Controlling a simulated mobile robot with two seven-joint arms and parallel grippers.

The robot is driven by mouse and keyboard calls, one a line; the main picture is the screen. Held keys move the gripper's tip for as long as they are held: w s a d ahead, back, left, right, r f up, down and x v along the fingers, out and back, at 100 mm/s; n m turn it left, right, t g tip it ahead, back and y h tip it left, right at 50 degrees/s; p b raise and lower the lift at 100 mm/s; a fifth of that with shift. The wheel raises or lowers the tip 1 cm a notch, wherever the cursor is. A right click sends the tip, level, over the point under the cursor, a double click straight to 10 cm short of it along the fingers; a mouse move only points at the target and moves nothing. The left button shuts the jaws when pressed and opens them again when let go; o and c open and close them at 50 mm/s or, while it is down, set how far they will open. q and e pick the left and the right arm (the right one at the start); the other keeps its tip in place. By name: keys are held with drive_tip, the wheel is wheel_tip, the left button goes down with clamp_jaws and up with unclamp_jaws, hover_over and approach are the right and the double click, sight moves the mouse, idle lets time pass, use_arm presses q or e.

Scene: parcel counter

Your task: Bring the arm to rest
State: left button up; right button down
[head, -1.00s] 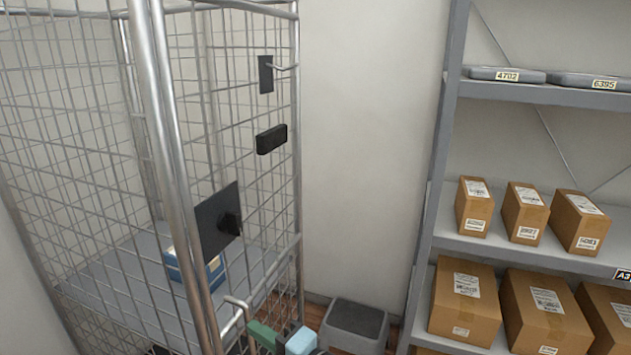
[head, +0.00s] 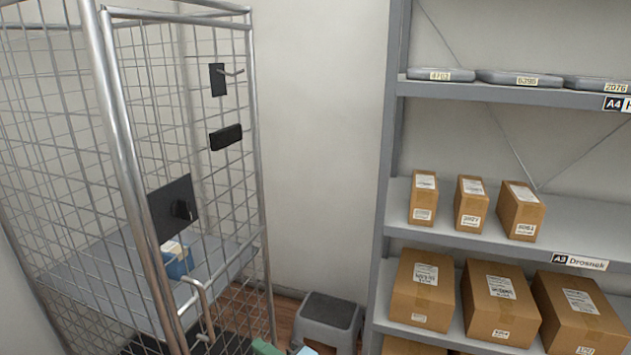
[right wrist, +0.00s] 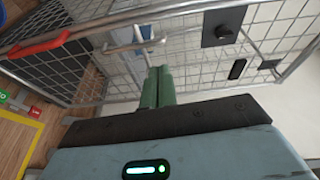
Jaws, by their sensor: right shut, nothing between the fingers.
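My right gripper (head: 265,347) shows only in part at the bottom edge of the head view, in front of the wire cage. In the right wrist view its two green fingers (right wrist: 157,87) lie together, shut, with nothing between them. They point toward the cage's bars (right wrist: 140,38); whether they touch a bar I cannot tell. My left gripper is out of both views.
The tall wire cage (head: 118,140) stands at the left with a blue parcel (head: 177,262) inside. A grey step stool (head: 328,318) stands by the wall. Grey shelving (head: 385,210) at the right holds several cardboard boxes (head: 420,290).

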drive_tip(key=s+d+f+n+h+p, duration=0.1)
drive_tip(key=s+d+f+h, duration=0.2)
drive_tip(key=s+d+f, duration=0.4)
drive_tip(key=s+d+f+n+h+p, duration=0.1)
drive_tip(key=s+d+f+n+h, duration=0.1)
drive_tip(key=s+d+f+h, duration=0.45)
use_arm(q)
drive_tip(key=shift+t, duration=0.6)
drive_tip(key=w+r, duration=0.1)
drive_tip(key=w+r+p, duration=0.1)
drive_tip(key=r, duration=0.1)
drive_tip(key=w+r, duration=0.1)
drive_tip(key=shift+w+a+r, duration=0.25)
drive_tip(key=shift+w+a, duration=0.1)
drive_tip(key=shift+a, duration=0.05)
use_arm(e)
drive_tip(key=s+d+f+n+g+h, duration=0.1)
drive_tip(key=s+d+f+n, duration=0.2)
drive_tip(key=s+d+f, duration=0.2)
drive_tip(key=s+d+f+n+h, duration=0.1)
drive_tip(key=s+d+f+n, duration=0.2)
drive_tip(key=s+d, duration=0.7)
drive_tip(key=s+f, duration=0.2)
drive_tip(key=s, duration=0.2)
drive_tip(key=shift+s+f+g, duration=0.15)
drive_tip(key=shift+s+g, duration=0.15)
drive_tip(key=shift+g, duration=0.1)
drive_tip(key=shift+h, duration=0.25)
